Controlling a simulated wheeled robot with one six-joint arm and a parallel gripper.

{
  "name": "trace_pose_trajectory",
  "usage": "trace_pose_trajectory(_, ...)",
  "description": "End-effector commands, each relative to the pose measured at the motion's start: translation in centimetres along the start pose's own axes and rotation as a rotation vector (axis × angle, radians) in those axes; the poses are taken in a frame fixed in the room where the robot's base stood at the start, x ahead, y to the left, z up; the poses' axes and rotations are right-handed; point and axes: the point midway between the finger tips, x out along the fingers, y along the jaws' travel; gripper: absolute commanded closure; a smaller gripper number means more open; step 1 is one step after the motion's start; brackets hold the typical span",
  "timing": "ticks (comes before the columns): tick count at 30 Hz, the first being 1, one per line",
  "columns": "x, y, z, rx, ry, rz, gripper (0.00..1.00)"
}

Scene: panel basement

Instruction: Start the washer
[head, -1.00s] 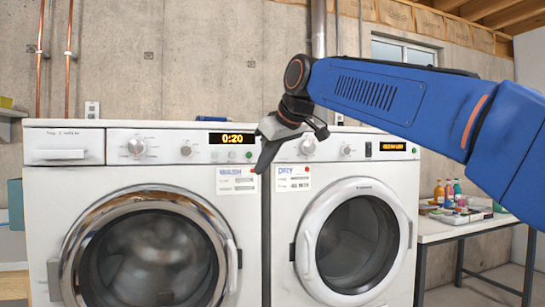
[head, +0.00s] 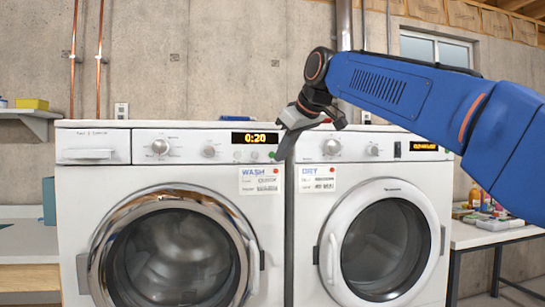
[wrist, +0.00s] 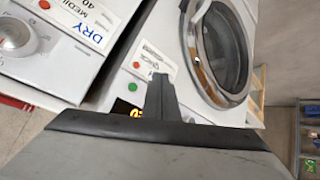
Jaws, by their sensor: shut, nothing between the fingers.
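The washer (head: 110,203) is the white front-loader on the left in the head view, with a "WASH" label, a chrome-rimmed shut door and a lit display (head: 255,138) reading 0:20. Its small green button (head: 272,155) sits below the display, near the panel's right end. In the wrist view the green button (wrist: 133,88) lies just left of the fingers. My gripper (head: 279,157) is shut and empty, pointing down before the panel's right end, with its tip beside the green button. I cannot tell whether it touches the panel.
The white dryer (head: 313,240) stands close on the right, with a "DRY" label. A table (head: 480,237) with bottles stands further right. A wall shelf (head: 28,112) with a yellow box (head: 32,103) is at far left. The concrete wall is close behind the machines.

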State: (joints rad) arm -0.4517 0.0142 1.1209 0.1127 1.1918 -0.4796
Motion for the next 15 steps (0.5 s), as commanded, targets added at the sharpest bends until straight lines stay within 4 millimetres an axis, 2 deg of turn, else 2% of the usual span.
trace_pose_trajectory(15, 4.1, 3.0, -2.9, 0.001, -0.001, 0.001, 1.0)
